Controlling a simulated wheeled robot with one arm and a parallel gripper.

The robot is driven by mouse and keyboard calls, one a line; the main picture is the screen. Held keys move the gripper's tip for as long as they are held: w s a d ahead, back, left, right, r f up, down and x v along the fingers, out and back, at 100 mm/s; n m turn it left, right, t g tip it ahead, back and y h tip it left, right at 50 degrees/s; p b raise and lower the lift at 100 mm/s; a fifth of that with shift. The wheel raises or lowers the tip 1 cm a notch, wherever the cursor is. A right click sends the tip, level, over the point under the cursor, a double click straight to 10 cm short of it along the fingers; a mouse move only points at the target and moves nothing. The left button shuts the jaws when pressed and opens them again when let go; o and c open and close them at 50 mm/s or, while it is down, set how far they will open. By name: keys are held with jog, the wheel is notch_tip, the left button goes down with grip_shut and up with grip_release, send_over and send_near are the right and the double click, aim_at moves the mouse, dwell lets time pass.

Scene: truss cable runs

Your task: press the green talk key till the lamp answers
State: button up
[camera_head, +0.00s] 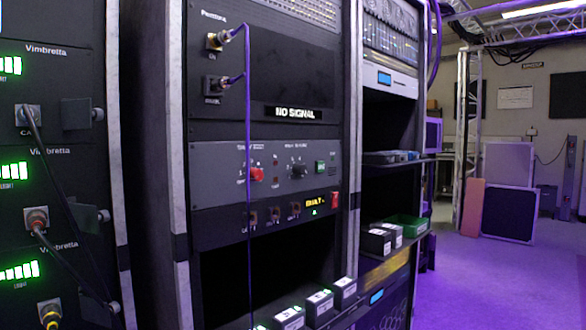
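A small green key (320,167) sits on the right part of a grey panel (220,158) in the middle rack. I take it for the talk key; its lettering is too small to read. A red switch (256,174) and a dark knob (298,171) are to its left on the same panel. Small dark round spots between them may be lamps; none looks lit. Below is a strip with a lit amber display (315,203), a small green light (314,212) and a red block (335,200). My gripper is not in view.
A purple cable (247,120) hangs down in front of the panel, left of the red switch. Small black boxes (318,305) stand on a ledge below. A left rack (62,150) has dark cables. Open floor (470,270) lies at the right.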

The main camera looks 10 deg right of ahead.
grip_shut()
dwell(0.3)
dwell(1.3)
